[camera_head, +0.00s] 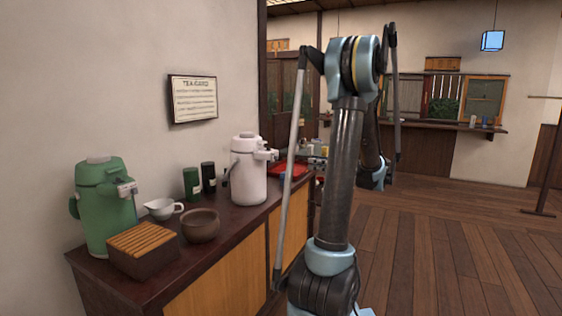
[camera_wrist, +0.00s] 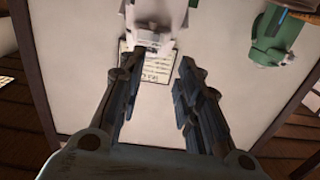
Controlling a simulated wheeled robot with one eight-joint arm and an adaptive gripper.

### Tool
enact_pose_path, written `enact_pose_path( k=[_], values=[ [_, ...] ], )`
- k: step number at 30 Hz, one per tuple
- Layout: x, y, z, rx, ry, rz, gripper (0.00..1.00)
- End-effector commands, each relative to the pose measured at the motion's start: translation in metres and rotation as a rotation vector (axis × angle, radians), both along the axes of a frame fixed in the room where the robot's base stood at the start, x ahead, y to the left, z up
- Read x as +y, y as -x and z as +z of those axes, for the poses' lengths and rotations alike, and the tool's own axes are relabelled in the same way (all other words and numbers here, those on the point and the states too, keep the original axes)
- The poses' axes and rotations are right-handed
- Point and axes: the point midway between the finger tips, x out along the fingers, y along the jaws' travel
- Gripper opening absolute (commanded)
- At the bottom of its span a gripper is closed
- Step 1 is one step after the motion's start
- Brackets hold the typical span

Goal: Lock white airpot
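The white airpot (camera_head: 248,170) stands upright on the dark counter in the head view, right of two dark canisters. Part of it shows at the top of the wrist view (camera_wrist: 155,22), which looks upside down, with its grey spout and lock part (camera_wrist: 150,42) facing my gripper. My gripper (camera_wrist: 160,75) has its two fingers apart with nothing between them. The airpot is beyond the fingertips, near the left one; I cannot tell whether they touch. In the head view my arm hides the gripper's fingers.
A green airpot (camera_head: 103,205), a slatted wooden box (camera_head: 143,250), a brown bowl (camera_head: 200,226), a white pouring cup (camera_head: 160,208) and dark canisters (camera_head: 208,178) stand on the counter (camera_head: 235,225). A red tray (camera_head: 287,171) lies behind the white airpot. The wooden floor (camera_head: 440,250) at right is clear.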

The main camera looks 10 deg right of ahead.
Motion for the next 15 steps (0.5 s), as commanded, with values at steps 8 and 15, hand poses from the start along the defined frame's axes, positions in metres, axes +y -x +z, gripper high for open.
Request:
enact_pose_path(
  k=[8,15],
  values=[
    [-0.002,-0.008,0.001,-0.045,-0.006,-0.005,0.32],
    [0.027,-0.027,0.001,-0.042,-0.006,-0.003,0.32]
  ],
)
